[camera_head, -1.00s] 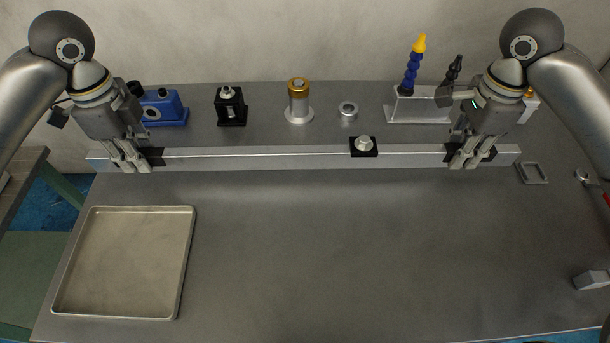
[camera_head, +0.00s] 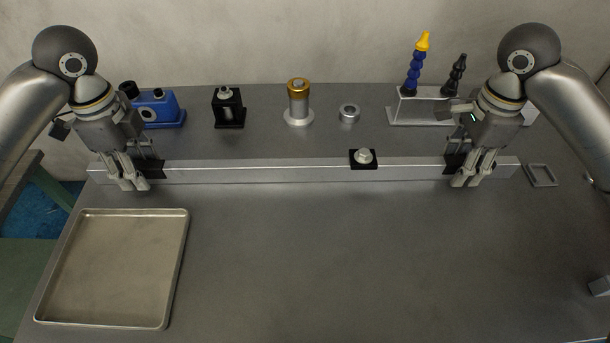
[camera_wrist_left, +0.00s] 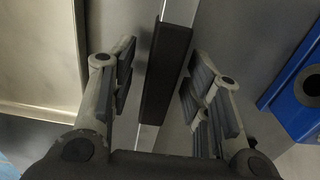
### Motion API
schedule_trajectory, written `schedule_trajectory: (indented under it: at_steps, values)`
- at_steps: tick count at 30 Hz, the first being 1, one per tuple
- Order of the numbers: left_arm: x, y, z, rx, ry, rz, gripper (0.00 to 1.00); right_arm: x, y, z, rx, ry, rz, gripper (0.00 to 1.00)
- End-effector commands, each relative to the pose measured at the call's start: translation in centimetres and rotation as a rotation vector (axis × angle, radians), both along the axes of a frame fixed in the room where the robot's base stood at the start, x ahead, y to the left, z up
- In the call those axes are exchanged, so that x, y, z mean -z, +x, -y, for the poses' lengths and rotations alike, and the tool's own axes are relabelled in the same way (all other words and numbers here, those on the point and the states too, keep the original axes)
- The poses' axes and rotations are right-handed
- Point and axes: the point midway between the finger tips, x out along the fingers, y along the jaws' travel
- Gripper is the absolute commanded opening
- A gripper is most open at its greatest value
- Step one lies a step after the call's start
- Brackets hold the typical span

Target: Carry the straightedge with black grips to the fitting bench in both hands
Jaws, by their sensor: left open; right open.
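The straightedge (camera_head: 260,171) is a long silver bar lying left to right across the grey bench (camera_head: 330,250). A black plate with a pale knob (camera_head: 364,157) sits on it right of the middle. My left gripper (camera_head: 133,185) is open around the left black grip (camera_head: 155,168). In the left wrist view, this grip (camera_wrist_left: 167,75) runs between the spread fingers (camera_wrist_left: 160,95), with gaps on both sides. My right gripper (camera_head: 467,182) is open at the right black grip (camera_head: 452,164), partly hidden by its fingers. Contact between bar and bench is hard to tell.
A metal tray (camera_head: 183,260) lies at front left. Behind the bar stand a blue device (camera_head: 165,108), a black block (camera_head: 228,108), a gold-topped post (camera_head: 298,103), a ring (camera_head: 349,113) and a hose stand (camera_head: 412,105). The front middle is clear.

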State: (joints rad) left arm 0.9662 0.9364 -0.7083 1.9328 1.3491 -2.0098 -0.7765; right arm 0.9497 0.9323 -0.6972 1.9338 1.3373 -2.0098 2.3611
Motion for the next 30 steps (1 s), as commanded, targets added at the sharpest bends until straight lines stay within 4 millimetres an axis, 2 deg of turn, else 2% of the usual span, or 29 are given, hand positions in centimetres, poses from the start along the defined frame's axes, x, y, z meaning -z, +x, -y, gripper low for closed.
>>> schedule_trajectory:
  at_steps: [5,11,30]
  values:
    - [-0.1,0.0,0.0,0.0,0.0,0.001,0.44,0.0,0.0,0.0,0.0,0.0,0.0,0.44]
    - [-1.5,0.1,-0.1,0.0,0.002,0.005,0.44,0.0,0.0,0.0,0.0,0.0,0.0,0.44]
    - [-9.4,0.1,-0.1,-0.002,0.001,0.004,0.44,0.0,0.0,0.0,0.0,0.0,0.0,0.44]
